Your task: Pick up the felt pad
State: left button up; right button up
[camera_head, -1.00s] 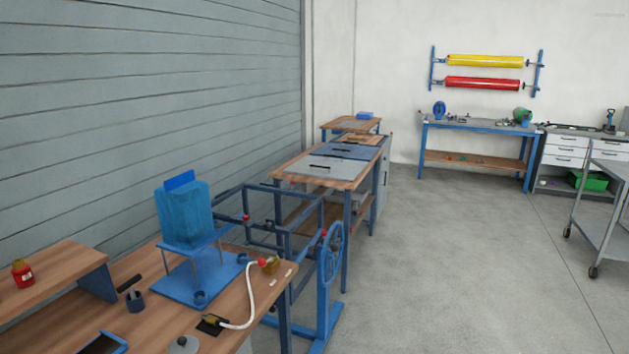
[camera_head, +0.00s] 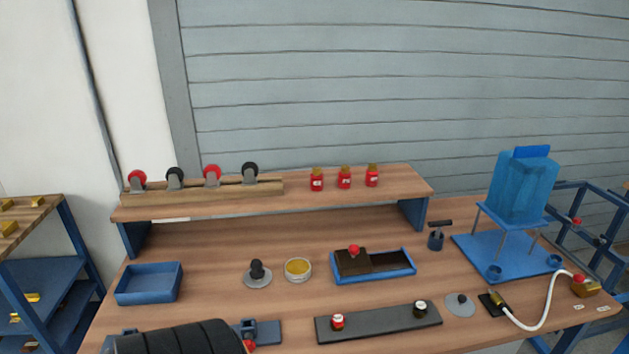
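A dark brown block with a red knob (camera_head: 351,261) sits in the left part of a shallow blue tray (camera_head: 413,274) on the wooden bench. It may be the felt pad, but I cannot tell for sure from this distance. The right part of the tray shows a dark floor. Neither of my grippers is in view.
The bench (camera_head: 215,257) also holds an empty blue bin (camera_head: 149,283), a round yellow-filled tin (camera_head: 298,269), a dark-knobbed disc (camera_head: 257,275), a dark strip with two small jars (camera_head: 378,322) and a blue tank stand (camera_head: 500,257). A raised shelf (camera_head: 300,200) with red bottles stands behind.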

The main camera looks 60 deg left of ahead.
aim_at(257, 273)
jog(key=u, duration=2.25)
